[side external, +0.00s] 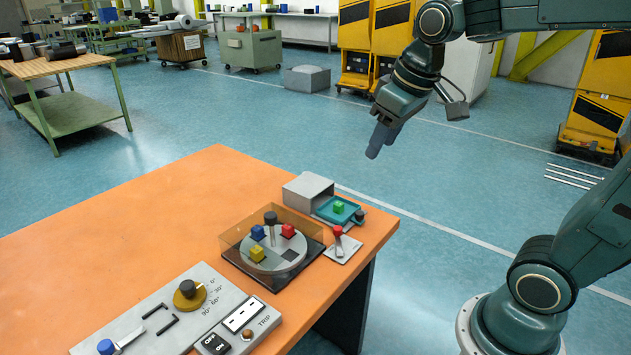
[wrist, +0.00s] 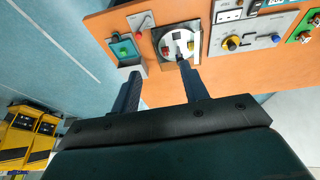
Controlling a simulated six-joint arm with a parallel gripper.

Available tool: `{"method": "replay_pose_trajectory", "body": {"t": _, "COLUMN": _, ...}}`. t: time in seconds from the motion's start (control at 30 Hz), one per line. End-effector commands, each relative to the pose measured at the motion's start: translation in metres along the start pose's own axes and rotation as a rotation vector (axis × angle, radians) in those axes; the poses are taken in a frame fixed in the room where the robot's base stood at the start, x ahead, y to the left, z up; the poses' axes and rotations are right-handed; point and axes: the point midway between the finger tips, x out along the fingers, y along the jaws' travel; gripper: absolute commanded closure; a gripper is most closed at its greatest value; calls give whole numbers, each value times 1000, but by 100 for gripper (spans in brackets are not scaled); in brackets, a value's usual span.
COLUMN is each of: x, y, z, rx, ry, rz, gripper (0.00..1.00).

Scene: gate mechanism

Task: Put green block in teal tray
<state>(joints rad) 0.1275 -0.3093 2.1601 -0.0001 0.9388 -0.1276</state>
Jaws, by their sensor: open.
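The green block (side external: 338,208) sits inside the teal tray (side external: 325,212), at the right edge of the orange table. The tray sticks out from a grey box (side external: 307,189). In the wrist view the green block (wrist: 124,53) shows in the teal tray (wrist: 117,44) near the top left. My gripper (side external: 377,142) is in the air above and beyond the table's far right side, apart from the tray. In the wrist view my gripper's two fingers (wrist: 161,92) are spread with nothing between them.
A turntable (side external: 284,262) with blue, red and yellow blocks stands behind a clear amber guard (side external: 240,245). A red-knobbed lever (side external: 338,238) is next to the tray. A control panel (side external: 180,310) with a yellow dial lies at the front. The table's left part is clear.

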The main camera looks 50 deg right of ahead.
Motion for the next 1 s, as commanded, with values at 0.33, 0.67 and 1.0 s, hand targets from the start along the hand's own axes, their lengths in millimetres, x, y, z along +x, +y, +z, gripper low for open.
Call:
{"method": "replay_pose_trajectory", "body": {"t": 0.33, "x": -18, "y": -28, "z": 75, "rx": 4, "ry": 96, "rz": -25, "gripper": 55}}
{"method": "replay_pose_trajectory", "body": {"t": 0.67, "x": -15, "y": -37, "z": 113, "rx": 10, "ry": 142, "rz": -42, "gripper": 55}}
{"method": "replay_pose_trajectory", "body": {"t": 1.0, "x": -14, "y": -38, "z": 115, "rx": 11, "ry": 142, "rz": -43, "gripper": 55}}
